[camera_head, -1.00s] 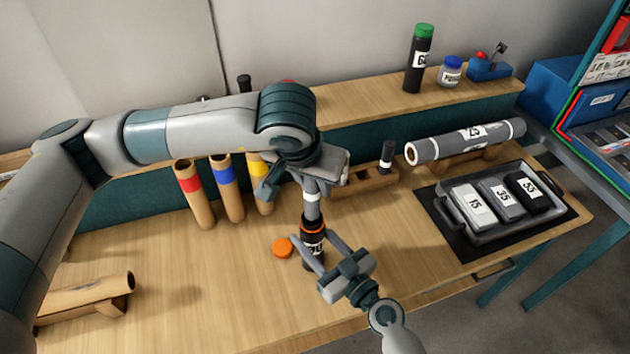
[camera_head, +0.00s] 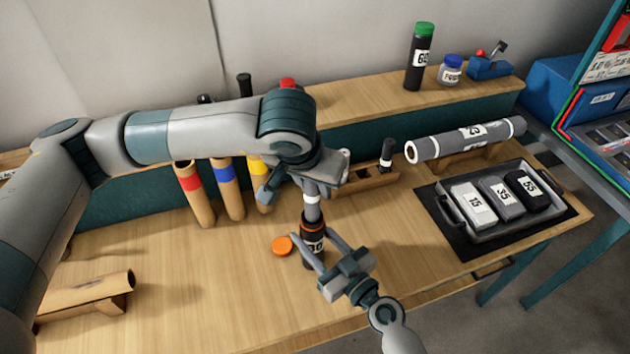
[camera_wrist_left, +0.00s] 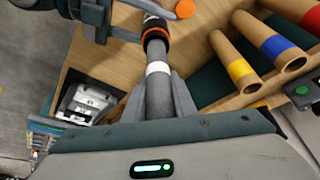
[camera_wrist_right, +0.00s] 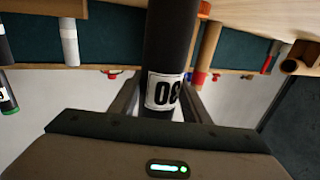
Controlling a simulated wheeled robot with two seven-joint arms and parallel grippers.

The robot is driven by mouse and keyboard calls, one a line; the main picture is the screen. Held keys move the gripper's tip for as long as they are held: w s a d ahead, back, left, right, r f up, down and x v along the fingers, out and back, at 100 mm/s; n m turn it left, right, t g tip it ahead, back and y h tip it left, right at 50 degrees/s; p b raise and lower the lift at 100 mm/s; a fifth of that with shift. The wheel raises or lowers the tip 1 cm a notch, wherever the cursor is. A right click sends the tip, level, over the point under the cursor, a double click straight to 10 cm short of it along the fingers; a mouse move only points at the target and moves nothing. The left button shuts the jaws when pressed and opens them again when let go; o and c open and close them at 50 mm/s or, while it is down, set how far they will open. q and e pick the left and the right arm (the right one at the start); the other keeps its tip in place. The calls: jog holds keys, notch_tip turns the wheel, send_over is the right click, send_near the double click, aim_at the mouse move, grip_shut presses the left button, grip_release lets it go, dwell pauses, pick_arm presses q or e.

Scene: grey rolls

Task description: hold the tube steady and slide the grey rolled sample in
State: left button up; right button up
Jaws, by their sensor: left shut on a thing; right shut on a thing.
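The black tube (camera_head: 313,253) with an orange rim and a white number label stands upright on the bench. My right gripper (camera_head: 325,254) is shut around it; the right wrist view shows the tube (camera_wrist_right: 168,45) between the fingers. The grey rolled sample (camera_head: 312,207) with a white band is upright above the tube. My left gripper (camera_head: 307,184) is shut on its upper part. In the left wrist view the sample (camera_wrist_left: 158,85) runs down into the orange-rimmed mouth (camera_wrist_left: 155,33). How deep its hidden end sits inside cannot be seen.
An orange cap (camera_head: 282,246) lies just left of the tube. Cardboard tubes with red, blue and yellow bands (camera_head: 228,188) stand behind. A wooden block (camera_head: 368,184) holds a small dark roll. A large grey roll (camera_head: 465,139) and a tray (camera_head: 485,238) are at the right.

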aim_at(308, 187)
pick_arm(q)
jog(key=shift+f, duration=2.1)
jog(key=o, duration=1.1)
jog(key=v, duration=1.2)
jog(key=shift+f, duration=0.1)
pick_arm(e)
jog(key=o, duration=1.2)
